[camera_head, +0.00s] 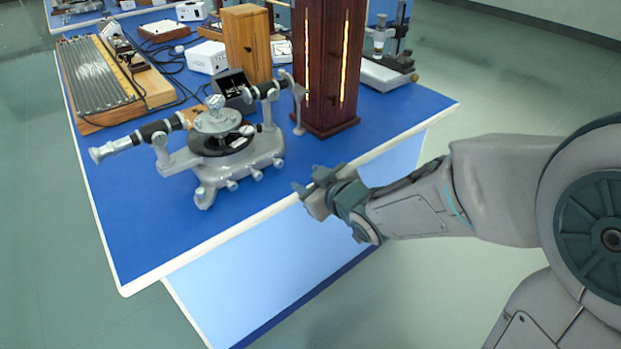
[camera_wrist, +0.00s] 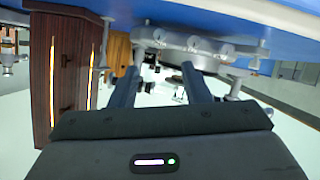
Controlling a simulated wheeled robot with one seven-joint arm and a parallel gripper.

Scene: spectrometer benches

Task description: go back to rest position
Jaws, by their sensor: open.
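My gripper (camera_head: 322,190) is at the right front edge of the blue-topped bench (camera_head: 150,243), beside the spectrometer. In the wrist view my gripper (camera_wrist: 160,82) shows two separated dark fingers with nothing between them. The grey metal spectrometer (camera_head: 262,160) stands on the bench to the left of my gripper, with its telescope tubes and round centre table. It also shows beyond the fingers in the wrist view (camera_wrist: 205,48), where the picture appears upside down. I see no contact between my gripper and it.
A tall dark wooden lamp housing (camera_head: 325,90) with glowing slits stands behind my gripper. A lighter wooden box (camera_head: 246,45), a white box (camera_head: 207,57) and a ribbed board (camera_head: 92,80) stand farther back. A stand with a grey base (camera_head: 385,75) is at the back right. Open floor (camera_head: 500,85) lies to the right.

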